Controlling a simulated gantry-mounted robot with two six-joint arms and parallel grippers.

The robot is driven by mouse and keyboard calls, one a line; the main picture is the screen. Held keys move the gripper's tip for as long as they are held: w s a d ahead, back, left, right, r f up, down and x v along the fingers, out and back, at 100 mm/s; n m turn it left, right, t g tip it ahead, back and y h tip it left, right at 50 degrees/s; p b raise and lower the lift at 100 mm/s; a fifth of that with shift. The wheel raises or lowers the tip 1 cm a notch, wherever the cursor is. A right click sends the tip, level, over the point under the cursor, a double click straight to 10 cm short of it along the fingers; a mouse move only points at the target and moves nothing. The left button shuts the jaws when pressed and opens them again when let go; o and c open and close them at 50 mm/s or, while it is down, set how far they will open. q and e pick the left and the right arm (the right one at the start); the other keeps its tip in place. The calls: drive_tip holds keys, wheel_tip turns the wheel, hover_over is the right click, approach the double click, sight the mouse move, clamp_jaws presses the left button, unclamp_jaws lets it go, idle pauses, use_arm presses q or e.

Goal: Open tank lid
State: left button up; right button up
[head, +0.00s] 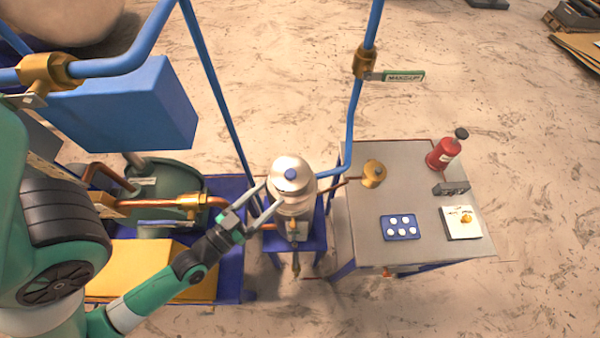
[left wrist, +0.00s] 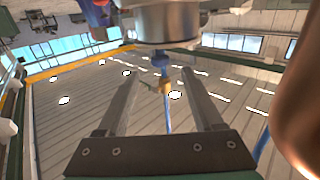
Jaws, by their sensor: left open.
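The tank (head: 293,200) is a small silvery vessel on a blue stand in the middle of the head view. My right gripper is not in view.
A grey table (head: 400,190) right of the tank holds a red bottle (head: 443,153), a brass piece (head: 374,173), a blue panel with white dots (head: 401,227) and a white card (head: 462,222). Blue pipes (head: 351,125) rise near the tank. A blue box (head: 125,105) stands left.

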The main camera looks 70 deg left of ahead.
sight(294, 170)
use_arm(q)
drive_tip(key=p+x, duration=0.2)
drive_tip(key=x, duration=1)
drive_tip(key=shift+r, duration=0.1)
clamp_jaws()
idle(1.0)
